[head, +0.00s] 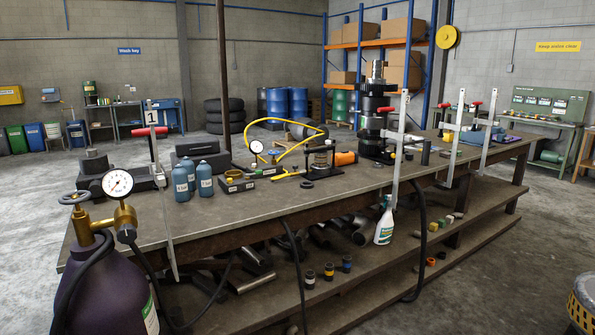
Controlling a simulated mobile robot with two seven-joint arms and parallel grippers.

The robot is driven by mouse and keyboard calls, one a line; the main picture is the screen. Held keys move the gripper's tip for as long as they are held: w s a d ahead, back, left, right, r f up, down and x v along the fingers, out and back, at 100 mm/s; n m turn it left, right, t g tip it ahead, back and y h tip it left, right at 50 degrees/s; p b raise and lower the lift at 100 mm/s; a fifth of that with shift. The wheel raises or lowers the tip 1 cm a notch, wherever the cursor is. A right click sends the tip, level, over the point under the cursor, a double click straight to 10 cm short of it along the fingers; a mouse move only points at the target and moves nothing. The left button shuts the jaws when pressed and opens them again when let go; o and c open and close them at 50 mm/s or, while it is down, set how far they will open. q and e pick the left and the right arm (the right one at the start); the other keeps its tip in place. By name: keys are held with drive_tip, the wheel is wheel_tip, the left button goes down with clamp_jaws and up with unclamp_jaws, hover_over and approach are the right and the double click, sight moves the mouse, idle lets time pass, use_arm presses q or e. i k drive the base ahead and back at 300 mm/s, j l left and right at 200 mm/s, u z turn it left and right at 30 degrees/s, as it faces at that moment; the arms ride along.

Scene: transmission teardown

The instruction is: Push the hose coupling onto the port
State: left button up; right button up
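No part of either gripper shows in the head view. A yellow hose (290,121) loops over the back middle of the workbench (235,209). Its near end is by a small yellow piece (289,175) lying on the bench top.
Blue bottles (203,178) stand left on the bench. A tall black assembly (375,120) stands at the back right. Bar clamps with red handles (148,131) stand along the bench edges. A spray bottle (384,221) and loose parts are on the lower shelf. The front bench strip is mostly clear.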

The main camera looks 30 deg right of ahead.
sight(300, 172)
drive_tip(key=i+l+u, duration=0.1)
drive_tip(key=l, duration=0.35)
drive_tip(key=i+l+u, duration=0.1)
drive_tip(key=l, duration=0.4)
drive_tip(key=i+l, duration=0.25)
drive_tip(key=l, duration=0.25)
drive_tip(key=i+l+u, duration=0.15)
drive_tip(key=l, duration=0.35)
drive_tip(key=i+l+u, duration=0.1)
drive_tip(key=l, duration=0.4)
